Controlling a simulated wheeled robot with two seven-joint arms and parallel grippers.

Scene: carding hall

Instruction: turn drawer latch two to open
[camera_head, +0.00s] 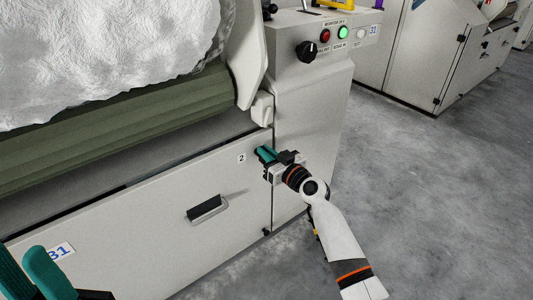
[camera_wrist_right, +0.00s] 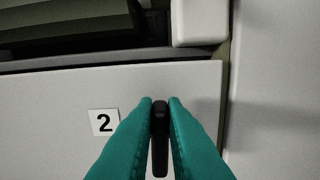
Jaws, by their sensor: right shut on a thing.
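Drawer latch two is a slim black handle (camera_wrist_right: 160,158) near the upper right corner of the pale drawer front (camera_head: 150,222). It points straight up and down in the right wrist view, beside the label "2" (camera_wrist_right: 103,122), which also shows in the head view (camera_head: 241,158). My right gripper (camera_head: 266,153) is shut on the latch, its teal fingertips pressing both sides in the right wrist view (camera_wrist_right: 160,104). In the head view the gripper hides the latch. My left gripper (camera_head: 28,262) is at the lower left corner, its teal fingers apart and empty, away from the latch.
A recessed drawer handle (camera_head: 207,209) sits left of my right gripper. A green roller (camera_head: 130,118) and white fibre (camera_head: 100,55) are above the drawer. A control panel with a black knob (camera_head: 306,50) stands above right. Grey floor (camera_head: 430,190) is clear at right.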

